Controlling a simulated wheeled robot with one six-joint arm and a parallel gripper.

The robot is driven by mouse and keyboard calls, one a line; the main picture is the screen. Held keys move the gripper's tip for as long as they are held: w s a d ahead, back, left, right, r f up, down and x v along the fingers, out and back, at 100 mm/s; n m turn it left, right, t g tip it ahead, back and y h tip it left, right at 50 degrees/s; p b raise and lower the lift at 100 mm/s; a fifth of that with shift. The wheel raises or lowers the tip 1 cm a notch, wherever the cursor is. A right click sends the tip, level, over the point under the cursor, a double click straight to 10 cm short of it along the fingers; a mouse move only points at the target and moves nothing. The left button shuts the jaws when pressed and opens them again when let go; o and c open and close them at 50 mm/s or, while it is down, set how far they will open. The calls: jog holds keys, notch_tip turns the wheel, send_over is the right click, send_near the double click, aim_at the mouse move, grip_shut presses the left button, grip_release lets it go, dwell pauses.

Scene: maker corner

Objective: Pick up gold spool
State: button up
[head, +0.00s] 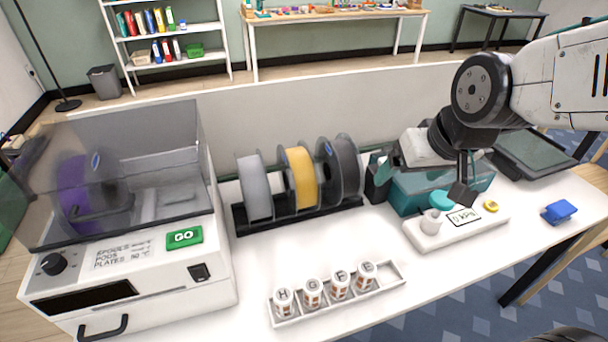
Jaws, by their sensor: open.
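The gold spool (301,178) stands upright in a black rack (240,222), between a light grey spool (255,187) on its left and a dark grey spool (344,166) on its right. My gripper (462,193) is at the right, pointing down above a white scale-like device and in front of a teal box. It is well to the right of the gold spool and apart from it. It is open, and I see nothing between its fingers. The lower part of the gold spool is partly hidden by the rack.
A machine with a clear lid (120,170) and a purple spool inside stands at the left. A white tray (390,285) of lettered jars lies in front of the rack. The teal box (407,197), the white device (425,240) and a blue block (558,212) are at the right.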

jog(key=w+a+f+t+y, duration=0.1)
jog(key=w+a+f+t, duration=0.35)
jog(key=w+a, duration=0.55)
jog(key=n+t+y, duration=0.1)
jog(key=n+t, duration=0.1)
jog(key=t, duration=0.2)
send_near(299, 153)
jog(key=shift+g, duration=0.25)
jog(key=x, duration=0.4)
jog(key=shift+d+f, duration=0.25)
jog(key=shift+w+a+f+t, duration=0.1)
jog(key=shift+a+f+t, duration=0.05)
jog(key=shift+a+t, duration=0.3)
jog(key=x, duration=0.7)
jog(key=shift+w, duration=0.5)
jog(key=shift+c, duration=0.4)
jog(key=shift+r, duration=0.25)
grip_shut()
